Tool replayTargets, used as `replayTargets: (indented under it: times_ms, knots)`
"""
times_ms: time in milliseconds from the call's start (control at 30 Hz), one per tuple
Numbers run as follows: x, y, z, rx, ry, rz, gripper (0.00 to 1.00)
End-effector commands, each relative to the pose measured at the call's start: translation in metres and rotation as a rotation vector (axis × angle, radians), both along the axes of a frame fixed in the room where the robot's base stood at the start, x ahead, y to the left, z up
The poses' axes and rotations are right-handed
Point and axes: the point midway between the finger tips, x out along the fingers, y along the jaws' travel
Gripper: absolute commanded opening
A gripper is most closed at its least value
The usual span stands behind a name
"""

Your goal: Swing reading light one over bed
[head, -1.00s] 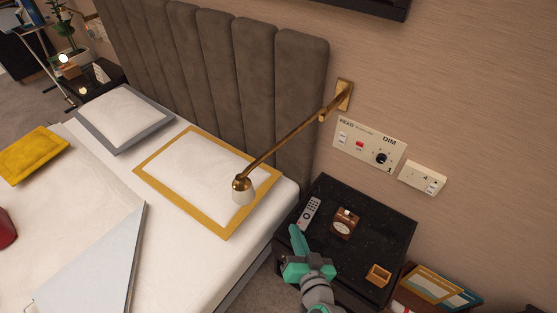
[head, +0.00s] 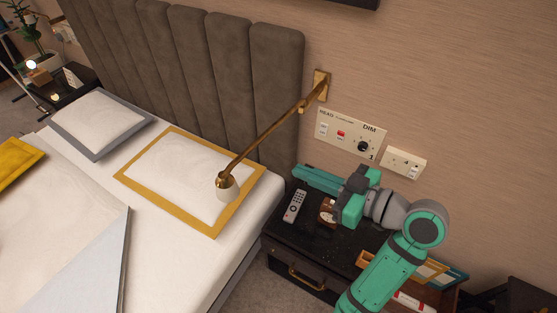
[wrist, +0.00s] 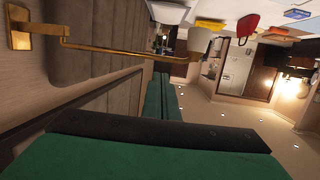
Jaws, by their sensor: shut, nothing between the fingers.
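The reading light (head: 270,133) is a brass swing arm on a wall plate (head: 321,84), with a white shade (head: 227,190) at its end. Its arm reaches out to the left over the yellow-edged pillow (head: 165,175) on the bed (head: 75,215). In the wrist view the brass arm (wrist: 130,49) crosses the top, with the shade (wrist: 200,41) at its right end. My gripper (head: 299,170) is shut and empty over the nightstand. It points left toward the headboard's right edge, to the right of the light's arm and apparently apart from it.
The black nightstand (head: 284,243) holds a remote (head: 294,206) and a small brown clock (head: 326,212) partly behind my gripper. A switch panel (head: 350,134) and a socket plate (head: 403,163) are on the wall. The tall padded headboard (head: 230,70) stands left of the light's mount.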

Motion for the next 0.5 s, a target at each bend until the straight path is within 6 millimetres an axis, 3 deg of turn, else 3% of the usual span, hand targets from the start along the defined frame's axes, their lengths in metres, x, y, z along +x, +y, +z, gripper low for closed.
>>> replayTargets:
  times_ms: [500]
  knots:
    - [0.057, 0.066, -0.018, 0.003, 0.002, 0.003, 0.00]
